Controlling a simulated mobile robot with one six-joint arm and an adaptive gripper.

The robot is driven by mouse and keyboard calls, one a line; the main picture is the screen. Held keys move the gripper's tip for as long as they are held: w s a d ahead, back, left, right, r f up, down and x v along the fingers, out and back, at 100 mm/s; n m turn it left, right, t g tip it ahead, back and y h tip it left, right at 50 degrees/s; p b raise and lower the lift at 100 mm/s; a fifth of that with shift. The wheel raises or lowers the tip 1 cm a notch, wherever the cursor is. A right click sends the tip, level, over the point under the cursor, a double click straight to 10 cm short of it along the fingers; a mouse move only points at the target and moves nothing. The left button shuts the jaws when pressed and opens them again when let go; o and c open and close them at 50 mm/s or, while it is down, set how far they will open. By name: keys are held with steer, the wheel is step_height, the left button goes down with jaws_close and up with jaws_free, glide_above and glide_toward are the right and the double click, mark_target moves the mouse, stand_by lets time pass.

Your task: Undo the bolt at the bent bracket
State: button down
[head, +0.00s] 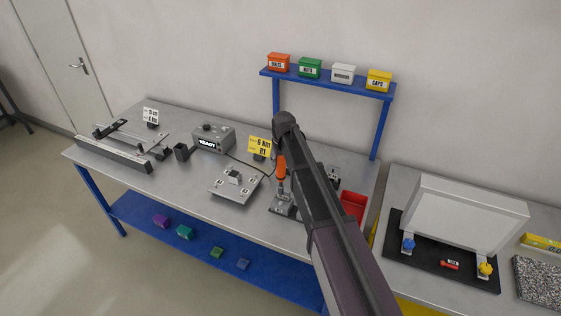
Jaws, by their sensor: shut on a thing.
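My gripper (283,155) is mostly hidden behind my own arm. It is shut at the top of an orange-handled driver (281,169), which stands upright. The driver's grey lower end reaches down to a small grey fixture (284,207) on the workbench. Whether the tip touches a bolt there is too small to tell. To its left lies a flat grey plate (228,190) with a small raised block and several dark marks or fittings. I cannot tell for sure which piece is the bent bracket, and no bolt shows clearly.
A yellow "6 Nm" sign (260,145) and a grey READY box (213,138) stand behind. A red bin (353,205) is right of my arm. A blue shelf (330,82) carries several colored boxes. Rails (113,155) lie at the bench's left.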

mark_target(281, 174)
steer(key=shift+f+b, duration=2.65)
steer(key=shift+f, duration=0.15)
steer(key=shift+a, duration=0.1)
steer(key=shift+f+b, duration=0.5)
stand_by(0.8)
steer(key=shift+s, duration=0.15)
stand_by(2.1)
steer(key=shift+r, duration=0.1)
stand_by(0.8)
